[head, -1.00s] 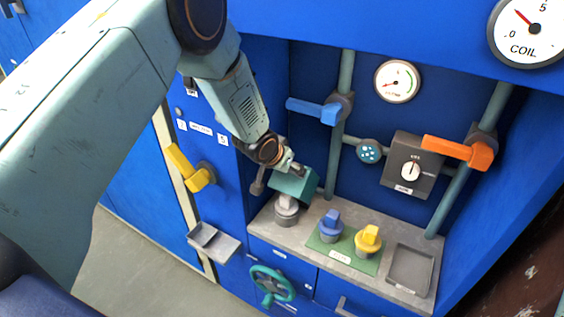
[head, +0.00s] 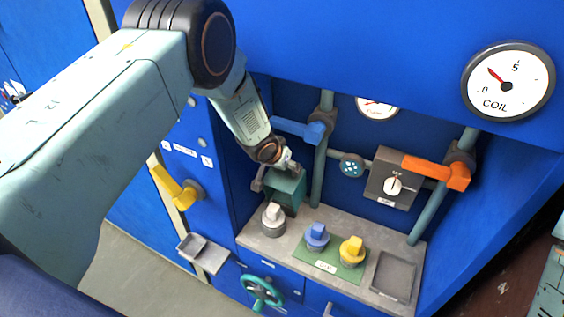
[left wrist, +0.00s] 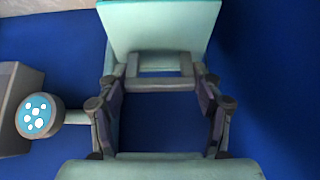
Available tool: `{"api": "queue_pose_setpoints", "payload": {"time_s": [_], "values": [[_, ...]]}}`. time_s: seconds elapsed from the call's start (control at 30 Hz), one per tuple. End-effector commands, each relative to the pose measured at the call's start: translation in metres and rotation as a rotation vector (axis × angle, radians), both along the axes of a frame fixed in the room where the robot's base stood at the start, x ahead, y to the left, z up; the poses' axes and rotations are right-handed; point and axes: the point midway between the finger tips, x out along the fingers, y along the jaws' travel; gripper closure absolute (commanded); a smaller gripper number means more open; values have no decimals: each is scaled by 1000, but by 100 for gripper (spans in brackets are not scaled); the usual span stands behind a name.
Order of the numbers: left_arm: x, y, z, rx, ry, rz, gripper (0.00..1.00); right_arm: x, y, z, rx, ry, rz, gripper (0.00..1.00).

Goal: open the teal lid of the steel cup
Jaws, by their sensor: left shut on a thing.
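The steel cup (head: 271,228) stands at the left end of the grey shelf, with a pale grey knobbed piece (head: 273,211) showing at its top. The teal lid (head: 286,192) stands steeply raised behind the cup. My left gripper (head: 288,169) is at the lid's upper edge. In the left wrist view, my gripper (left wrist: 161,88) has its fingers on either side of a grey bar-like handle, and a teal panel, which looks like the lid (left wrist: 160,25), lies beyond. The gripper is shut on the lid, the exact contact being hard to see. My right gripper is not in view.
A green mat (head: 329,263) holds a blue knobbed piece (head: 316,236) and a yellow one (head: 352,250). An empty grey tray (head: 393,277) lies to their right. A blue lever (head: 300,130) and pipes stand behind. An orange lever (head: 437,171) is at the right.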

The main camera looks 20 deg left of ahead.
Motion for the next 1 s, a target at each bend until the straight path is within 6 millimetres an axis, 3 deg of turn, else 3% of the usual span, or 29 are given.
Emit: {"api": "queue_pose_setpoints", "payload": {"time_s": [0.03,0.63,0.67,0.9,1.0], "values": [[7,-1,7,-3,-17,-2,91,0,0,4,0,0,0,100],[12,0,7,-5,-21,-1,91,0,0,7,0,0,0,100],[12,0,7,-4,-21,-1,33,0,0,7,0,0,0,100],[10,0,4,-2,-12,-1,12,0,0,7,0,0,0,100],[9,0,3,-2,-10,-1,11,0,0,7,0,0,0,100]]}}
